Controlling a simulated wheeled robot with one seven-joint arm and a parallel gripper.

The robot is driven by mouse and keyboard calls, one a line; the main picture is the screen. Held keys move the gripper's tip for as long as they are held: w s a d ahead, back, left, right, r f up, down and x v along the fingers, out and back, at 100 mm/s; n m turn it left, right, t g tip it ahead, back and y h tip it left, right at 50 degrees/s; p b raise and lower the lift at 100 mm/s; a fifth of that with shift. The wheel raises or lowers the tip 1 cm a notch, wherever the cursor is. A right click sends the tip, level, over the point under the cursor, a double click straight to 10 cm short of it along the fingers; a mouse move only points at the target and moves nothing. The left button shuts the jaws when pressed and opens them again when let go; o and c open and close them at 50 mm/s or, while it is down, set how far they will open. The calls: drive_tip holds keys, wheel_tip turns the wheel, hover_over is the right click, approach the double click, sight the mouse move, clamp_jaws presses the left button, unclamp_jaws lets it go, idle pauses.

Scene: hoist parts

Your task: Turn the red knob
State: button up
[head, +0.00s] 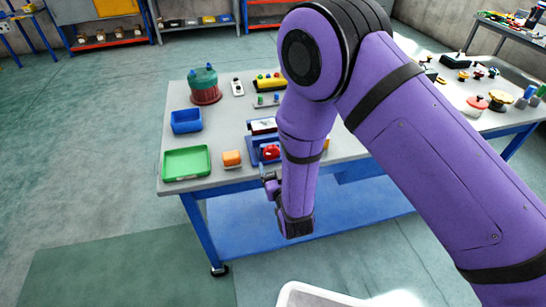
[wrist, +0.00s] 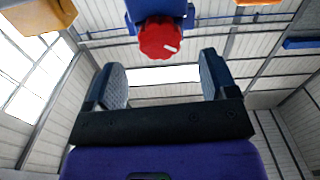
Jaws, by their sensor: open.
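The red knob (wrist: 160,38) shows in the wrist view as a ribbed red disc with a white mark on its face, fixed to a blue body (wrist: 158,9). In the head view the red knob (head: 271,152) sits at the front of a blue unit (head: 253,142) near the table's front edge. My gripper (wrist: 164,78) is open and empty, its two pads set wide apart. The knob lies beyond the fingertips, between them in the wrist view, and they do not appear to touch it. In the head view my gripper (head: 267,180) is partly hidden by my purple arm.
A red and green drum (head: 205,86) stands behind. My arm hides part of the table's right side.

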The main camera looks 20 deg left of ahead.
sight(272, 155)
drive_tip(key=shift+x, duration=2.2)
drive_tip(key=c, duration=0.9)
